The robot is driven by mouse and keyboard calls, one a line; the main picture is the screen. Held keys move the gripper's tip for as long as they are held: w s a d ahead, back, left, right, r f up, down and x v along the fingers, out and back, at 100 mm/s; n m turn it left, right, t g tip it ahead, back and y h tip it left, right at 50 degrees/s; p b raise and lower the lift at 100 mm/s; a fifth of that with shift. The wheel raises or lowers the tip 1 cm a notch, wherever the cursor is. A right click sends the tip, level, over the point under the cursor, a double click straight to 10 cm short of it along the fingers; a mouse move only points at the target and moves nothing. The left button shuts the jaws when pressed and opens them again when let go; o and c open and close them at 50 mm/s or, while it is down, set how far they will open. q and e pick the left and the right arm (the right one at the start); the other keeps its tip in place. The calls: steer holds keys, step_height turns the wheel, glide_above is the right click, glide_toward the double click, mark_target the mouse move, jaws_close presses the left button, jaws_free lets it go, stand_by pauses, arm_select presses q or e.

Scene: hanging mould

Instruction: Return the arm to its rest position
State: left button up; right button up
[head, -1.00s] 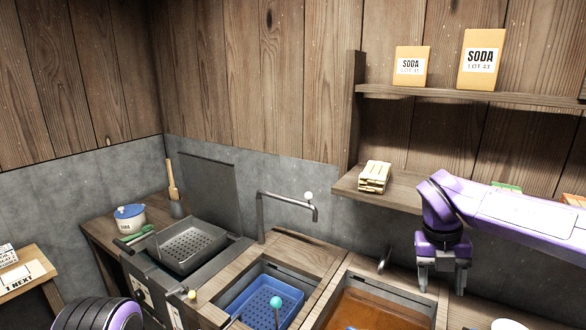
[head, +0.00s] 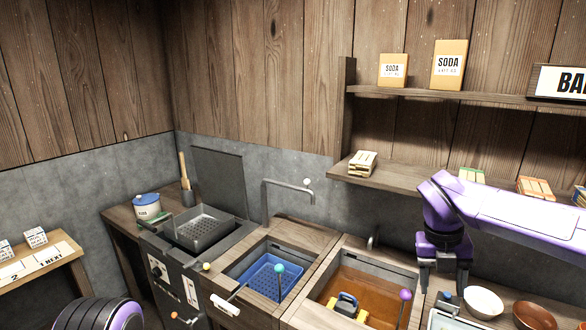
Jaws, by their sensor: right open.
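My right arm (head: 505,215) is purple and reaches in from the right edge in the head view. My right gripper (head: 443,284) points down, open and empty, above the counter between the brown-lined basin and the white bowl. A purple part of my left arm (head: 98,314) shows at the lower left corner. My left gripper is out of the picture.
A basin (head: 372,292) with brown contents holds a yellow-and-dark object. A blue perforated basket (head: 262,276) sits in the middle basin. A white bowl (head: 484,302) and a brown bowl (head: 533,316) stand right of my gripper. A shelf (head: 400,183) runs behind my right arm.

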steer(key=w+d+f+n+t+h, duration=0.3)
steer(key=w+f+n+t+h, duration=0.2)
steer(key=f+n, duration=0.15)
steer(key=s+a+f+n+t+b, duration=0.1)
steer(key=s+a+f+n+b, duration=0.15)
steer(key=f+n, duration=0.4)
steer(key=s+a+f+n+t+y+b, duration=0.1)
steer(key=s+f+n+t, duration=0.2)
steer(key=f, duration=0.6)
steer(key=s+a+f+n+b, duration=0.1)
steer(key=s+a+f+n, duration=0.15)
steer(key=f+n, duration=0.4)
arm_select(q)
step_height(320, 180, down, 10)
steer(key=b, duration=0.5)
arm_select(e)
steer(key=s+d+f+n+g+y, duration=0.1)
steer(key=s+f+n, duration=0.2)
steer(key=s+f, duration=0.3)
steer(key=s+d+f+n+g, duration=0.1)
steer(key=s+f+n+g, duration=0.1)
steer(key=s+f+n, duration=0.2)
steer(key=s+d+f+n+g+y, duration=0.1)
steer(key=s+f, duration=0.8)
steer(key=s, duration=0.9)
steer(key=n+g, duration=0.1)
steer(key=n, duration=0.1)
steer(key=shift+f+n+y, duration=0.2)
steer(key=shift+n+y, duration=0.1)
steer(key=shift+n, duration=0.05)
